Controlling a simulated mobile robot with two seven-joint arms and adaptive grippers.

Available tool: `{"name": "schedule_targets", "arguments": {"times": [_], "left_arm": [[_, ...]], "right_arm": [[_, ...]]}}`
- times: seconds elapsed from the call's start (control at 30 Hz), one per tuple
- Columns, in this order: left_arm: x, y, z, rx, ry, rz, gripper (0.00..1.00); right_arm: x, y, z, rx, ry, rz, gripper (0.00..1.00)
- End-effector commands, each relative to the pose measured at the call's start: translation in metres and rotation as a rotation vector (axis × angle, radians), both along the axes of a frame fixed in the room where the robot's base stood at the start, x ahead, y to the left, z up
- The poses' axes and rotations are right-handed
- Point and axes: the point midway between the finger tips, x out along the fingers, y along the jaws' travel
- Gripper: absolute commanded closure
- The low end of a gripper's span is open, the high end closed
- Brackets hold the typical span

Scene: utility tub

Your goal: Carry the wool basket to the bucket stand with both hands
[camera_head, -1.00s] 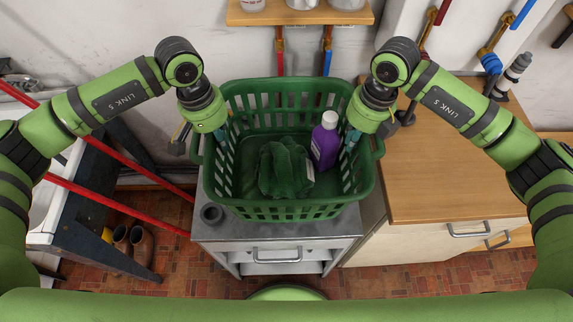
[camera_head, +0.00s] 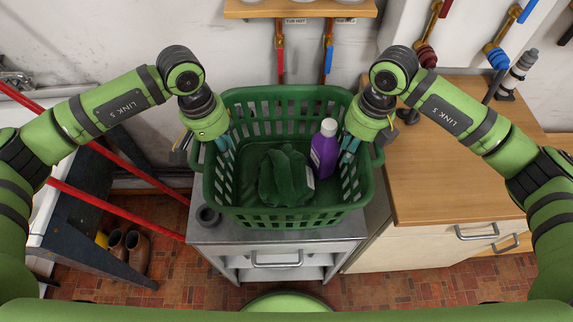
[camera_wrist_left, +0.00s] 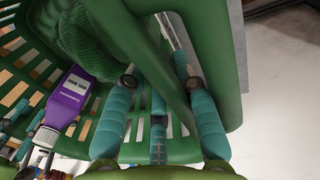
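The wool basket (camera_head: 270,219) is a green slatted plastic basket. It is over the grey-topped stand (camera_head: 234,233); I cannot tell if its base touches. Dark green wool (camera_head: 284,178) and a purple bottle with a white cap (camera_head: 324,152) are inside it. My left gripper (camera_head: 213,152) has its teal fingers on both sides of the basket's left rim. The left wrist view shows the rim (camera_wrist_left: 158,72) between those fingers, which look shut on it. My right gripper (camera_head: 352,148) is at the right rim in the same way; the rim partly hides its fingers.
A small dark cup (camera_head: 207,216) stands at the stand's left front corner. A wooden counter (camera_head: 445,165) with drawers is close on the right. A wooden shelf (camera_head: 300,9) and pipes are on the back wall. Red bars (camera_head: 115,209) and brown boots (camera_head: 130,247) are on the left.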

Motion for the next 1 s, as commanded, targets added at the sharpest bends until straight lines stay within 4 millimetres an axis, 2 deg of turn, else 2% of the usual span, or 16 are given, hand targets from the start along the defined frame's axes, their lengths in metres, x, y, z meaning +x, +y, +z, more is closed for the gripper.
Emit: {"name": "schedule_targets", "arguments": {"times": [0.4, 0.8, 1.0], "left_arm": [[0.002, 0.007, 0.005, 0.012, -0.002, 0.01, 0.67], [0.002, 0.011, 0.061, 0.007, -0.004, 0.007, 0.67], [0.001, 0.012, 0.078, 0.005, -0.001, 0.005, 0.67]], "right_arm": [[0.001, -0.007, 0.0, -0.014, 0.0, -0.011, 0.67], [0.001, -0.006, 0.0, -0.013, 0.001, -0.01, 0.67], [0.001, -0.006, 0.0, -0.012, 0.001, -0.009, 0.67]]}}
